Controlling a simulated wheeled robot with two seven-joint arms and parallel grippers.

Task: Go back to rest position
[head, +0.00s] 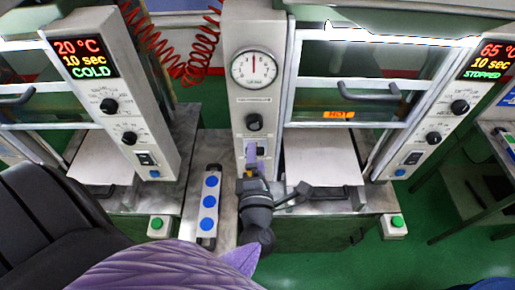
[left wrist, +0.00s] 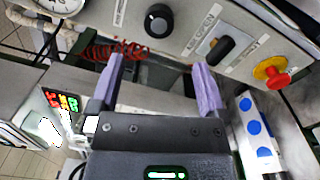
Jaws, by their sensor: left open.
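My left gripper (head: 252,155) is in front of the lower part of the grey centre panel (head: 262,85) in the head view. One purple finger shows there, above the dark gripper body. In the left wrist view, the two purple fingers of the left gripper (left wrist: 157,62) stand wide apart with nothing between them. The panel's black knob (left wrist: 159,21) lies beyond the fingers, and a red and yellow button (left wrist: 272,70) is to their right. I cannot tell from the frames whether a finger touches the panel. My right gripper is not in view.
A left station (head: 133,100) reads 20 °C COLD; a right one (head: 440,95) reads 65 °C STOPPED, with a HOT label (head: 338,115). A white strip with blue discs (head: 209,182) lies left of the gripper. Red coiled hose (head: 185,70) hangs behind. Green floor (head: 400,265) is open at lower right.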

